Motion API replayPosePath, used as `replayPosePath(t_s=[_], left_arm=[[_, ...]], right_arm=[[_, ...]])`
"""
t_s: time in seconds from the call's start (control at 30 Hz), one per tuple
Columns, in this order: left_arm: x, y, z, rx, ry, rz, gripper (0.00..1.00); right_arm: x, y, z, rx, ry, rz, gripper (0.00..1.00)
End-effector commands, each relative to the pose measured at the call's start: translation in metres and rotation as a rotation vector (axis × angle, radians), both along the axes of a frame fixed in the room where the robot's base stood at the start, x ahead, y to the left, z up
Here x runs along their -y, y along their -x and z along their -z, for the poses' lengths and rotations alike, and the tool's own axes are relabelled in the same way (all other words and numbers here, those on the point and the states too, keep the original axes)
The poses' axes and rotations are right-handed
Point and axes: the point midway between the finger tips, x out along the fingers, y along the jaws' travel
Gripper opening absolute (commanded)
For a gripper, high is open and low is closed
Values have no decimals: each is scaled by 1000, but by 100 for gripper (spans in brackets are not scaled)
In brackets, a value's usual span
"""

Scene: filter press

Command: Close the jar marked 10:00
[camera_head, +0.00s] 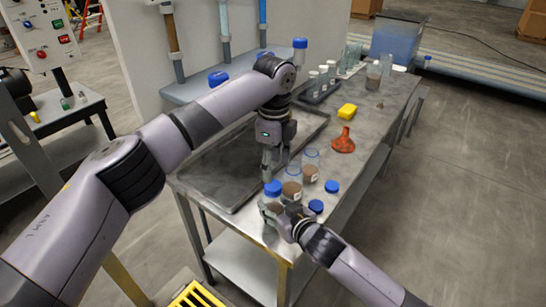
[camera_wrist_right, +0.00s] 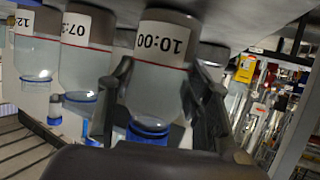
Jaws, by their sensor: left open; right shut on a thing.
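The jar marked 10:00 (camera_wrist_right: 160,80) appears inverted in the right wrist view, with its label facing the camera. My right gripper (camera_wrist_right: 160,100) is shut around its side. In the head view the held jar (camera_head: 271,204) is at the table's near corner, and my right gripper (camera_head: 277,212) comes in from the right. A blue lid (camera_head: 272,187) is at the jar's mouth; it also shows in the right wrist view (camera_wrist_right: 149,131). I cannot tell whether it is tightened. My left gripper (camera_head: 272,172) is open, pointing down just above the lid, and looks empty.
Two uncapped jars with brown contents (camera_head: 291,190) (camera_head: 310,171) stand close beside the held jar. Loose blue lids (camera_head: 332,186) (camera_head: 316,206) lie to the right. An orange funnel (camera_head: 343,143) and a yellow item (camera_head: 347,111) stand farther back. A wide dark tray (camera_head: 222,181) lies left.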

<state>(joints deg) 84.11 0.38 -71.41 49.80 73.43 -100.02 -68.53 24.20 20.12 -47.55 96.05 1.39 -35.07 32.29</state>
Motion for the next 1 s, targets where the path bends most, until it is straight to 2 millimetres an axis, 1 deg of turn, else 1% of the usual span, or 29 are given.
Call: replayPosePath(t_s=[0.1, 1.0], left_arm=[[0, 1, -2, -1, -1, -242, 55], [-1, 2, -14, -4, 0, -2105, 55]], right_arm=[[0, 0, 0, -1, 1, 1, 0], [0, 0, 0, 0, 0, 1, 0]])
